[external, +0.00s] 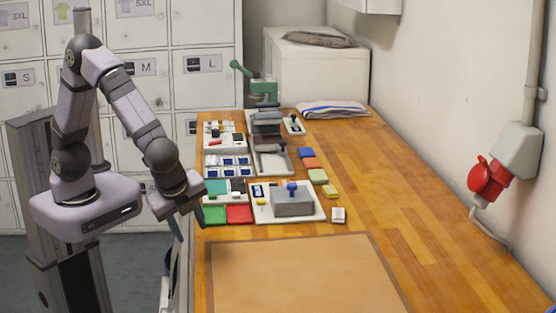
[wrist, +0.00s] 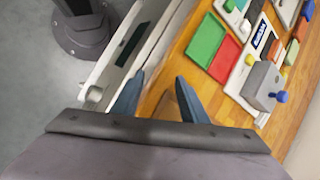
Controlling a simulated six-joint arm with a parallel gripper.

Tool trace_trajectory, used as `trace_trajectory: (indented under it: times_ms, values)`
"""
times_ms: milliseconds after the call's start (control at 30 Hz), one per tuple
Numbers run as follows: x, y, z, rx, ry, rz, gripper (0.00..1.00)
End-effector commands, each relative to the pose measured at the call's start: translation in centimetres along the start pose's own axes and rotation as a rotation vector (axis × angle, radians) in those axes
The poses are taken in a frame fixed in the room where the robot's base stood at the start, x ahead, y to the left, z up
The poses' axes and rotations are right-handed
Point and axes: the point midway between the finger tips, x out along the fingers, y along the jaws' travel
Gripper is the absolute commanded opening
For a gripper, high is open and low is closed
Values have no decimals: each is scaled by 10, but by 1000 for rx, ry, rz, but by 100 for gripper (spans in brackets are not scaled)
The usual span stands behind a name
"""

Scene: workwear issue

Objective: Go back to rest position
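My gripper (external: 177,226) hangs at the left edge of the wooden table, with its fingers pointing down. In the wrist view my gripper (wrist: 158,95) shows two blue-grey fingertips spread apart with nothing between them. It is open and empty. My arm is bent over beside the table, left of the trays and clear of the items on the tabletop.
The wooden table (external: 400,200) holds a brown mat (external: 300,275) in front. The right side is clear.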

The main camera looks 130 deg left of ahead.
Motion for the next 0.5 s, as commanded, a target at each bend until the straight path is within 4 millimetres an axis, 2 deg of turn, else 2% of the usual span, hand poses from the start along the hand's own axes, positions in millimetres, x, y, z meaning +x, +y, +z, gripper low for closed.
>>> trace_trajectory:
  times_ms: [100,200,333,500]
  values:
    - [-8,51,16,-81,103,133,40]
    - [-13,87,25,-157,175,233,40]
    - [-17,118,34,-239,238,325,40]
    - [-19,138,40,-300,276,384,40]
